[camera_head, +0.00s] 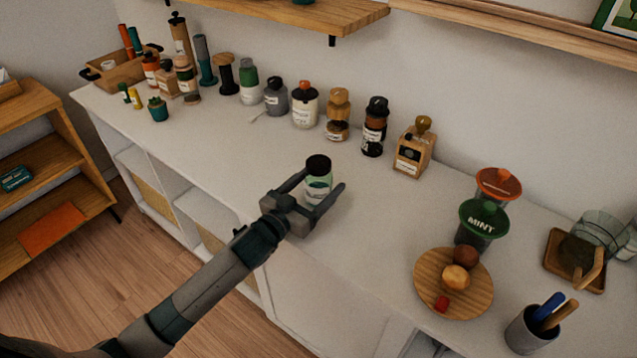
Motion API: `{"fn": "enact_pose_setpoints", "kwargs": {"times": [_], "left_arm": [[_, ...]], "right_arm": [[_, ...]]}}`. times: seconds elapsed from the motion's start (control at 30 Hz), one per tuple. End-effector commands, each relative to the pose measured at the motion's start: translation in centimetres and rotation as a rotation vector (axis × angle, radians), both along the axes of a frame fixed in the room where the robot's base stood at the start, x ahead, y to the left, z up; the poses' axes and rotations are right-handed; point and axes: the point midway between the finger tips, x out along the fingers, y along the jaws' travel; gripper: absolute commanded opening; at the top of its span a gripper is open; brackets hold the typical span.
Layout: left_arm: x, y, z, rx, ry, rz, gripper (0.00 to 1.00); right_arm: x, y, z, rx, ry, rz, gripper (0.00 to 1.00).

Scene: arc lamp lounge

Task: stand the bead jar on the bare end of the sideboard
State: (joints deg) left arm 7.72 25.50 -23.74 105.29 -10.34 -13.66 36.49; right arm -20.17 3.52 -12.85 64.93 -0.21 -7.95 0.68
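A small clear jar with a dark lid and pale green contents (318,183) stands upright near the middle of the white sideboard; I take it for the bead jar. My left gripper (324,181) reaches in from the front left, low over the top, with one finger on each side of the jar. The near finger hides part of the jar's lower right side. I cannot tell whether the fingers touch the glass or whether the jar bears on the top. My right gripper is not in view.
A row of bottles and jars (304,105) lines the back of the sideboard top (225,150). To the right are a round wooden plate (428,285), a green MINT-lidded cup (483,220), a pen cup (528,330) and a square tray (565,275). The front middle is clear. Shelves overhang the back.

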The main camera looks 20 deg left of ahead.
Motion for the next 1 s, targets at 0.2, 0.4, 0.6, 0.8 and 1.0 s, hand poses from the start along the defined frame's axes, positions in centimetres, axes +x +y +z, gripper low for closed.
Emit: {"fn": "enact_pose_setpoints", "kwargs": {"times": [0.2,0.4,0.6,0.8,1.0], "left_arm": [[0.0,0.0,0.0,0.000,0.000,0.000,0.71],[-0.2,0.1,0.3,0.000,0.001,0.000,0.71],[-2.0,0.7,0.1,0.000,0.002,0.000,0.71],[-5.0,1.8,0.0,0.001,0.002,0.000,0.71],[-8.1,3.0,0.1,0.000,0.002,0.000,0.71]], "right_arm": [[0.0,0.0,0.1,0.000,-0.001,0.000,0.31],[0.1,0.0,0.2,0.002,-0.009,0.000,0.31],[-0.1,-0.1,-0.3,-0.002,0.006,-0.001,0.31],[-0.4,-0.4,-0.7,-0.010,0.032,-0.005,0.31],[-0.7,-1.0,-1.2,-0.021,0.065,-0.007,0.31]]}}
